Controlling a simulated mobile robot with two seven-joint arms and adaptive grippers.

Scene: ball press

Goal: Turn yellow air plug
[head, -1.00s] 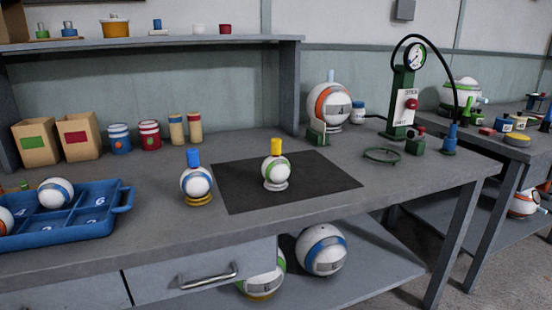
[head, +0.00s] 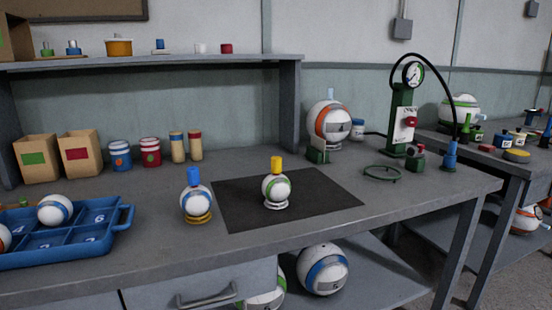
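The yellow air plug (head: 276,164) stands upright on top of a white ball with green bands (head: 277,189). That ball rests on a small pale ring stand on the black mat (head: 320,208). A second white ball (head: 196,205) with a blue plug (head: 193,177) on top sits on a yellow ring stand, left of the mat. Neither of my grippers shows in the head view.
A blue divided tray (head: 128,216) with balls lies at the left. A green pump with gauge (head: 402,115) and hose stands at the right, near a large orange-banded ball (head: 328,124). A green ring (head: 382,173) lies before it. The bench front is clear.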

